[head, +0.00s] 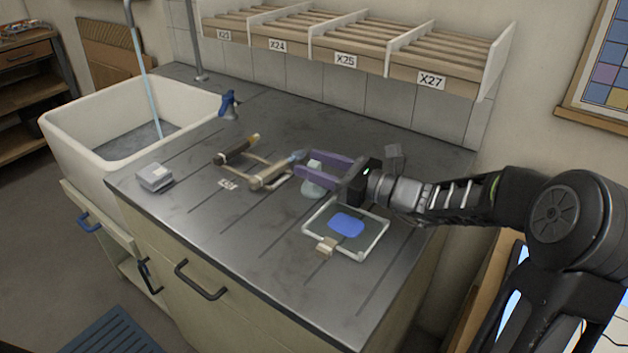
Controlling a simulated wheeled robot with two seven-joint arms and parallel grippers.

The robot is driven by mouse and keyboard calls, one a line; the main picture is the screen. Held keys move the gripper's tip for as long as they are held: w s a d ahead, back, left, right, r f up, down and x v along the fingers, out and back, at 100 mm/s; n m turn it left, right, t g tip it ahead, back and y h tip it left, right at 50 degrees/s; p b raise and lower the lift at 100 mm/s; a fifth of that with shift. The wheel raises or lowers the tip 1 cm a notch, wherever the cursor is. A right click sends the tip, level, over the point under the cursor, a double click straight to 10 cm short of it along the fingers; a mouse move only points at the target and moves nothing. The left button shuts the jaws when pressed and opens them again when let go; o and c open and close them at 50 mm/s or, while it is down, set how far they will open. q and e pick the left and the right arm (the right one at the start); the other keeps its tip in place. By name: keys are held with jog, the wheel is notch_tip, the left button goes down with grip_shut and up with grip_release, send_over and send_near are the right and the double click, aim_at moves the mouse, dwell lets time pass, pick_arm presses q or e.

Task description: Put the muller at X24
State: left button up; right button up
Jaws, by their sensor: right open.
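The pale greenish glass muller (312,188) stands on the grey worktop, just left of the glass slab with blue paint. My right gripper (301,167) reaches in from the right with its purple fingers open. The fingers lie on either side of the muller's upper part, and the near finger hides some of it. I cannot tell whether they touch it. The label X24 (277,45) is on the front of a slatted wall rack section, between X23 and X25. My left gripper is not in view.
The framed glass slab (371,248) has a blue patch (346,224) and a small tan block at its front edge. Brush-like tools (270,175) lie on a rest to the left. A blue spray bottle (229,104), a grey box (154,177) and a white sink (85,150) are farther left.

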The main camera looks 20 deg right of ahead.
aim_at(309, 163)
jog(key=x, duration=0.3)
jog(key=shift+w+a, duration=0.1)
jog(key=shift+c, duration=0.6)
grip_shut()
dwell(0.4)
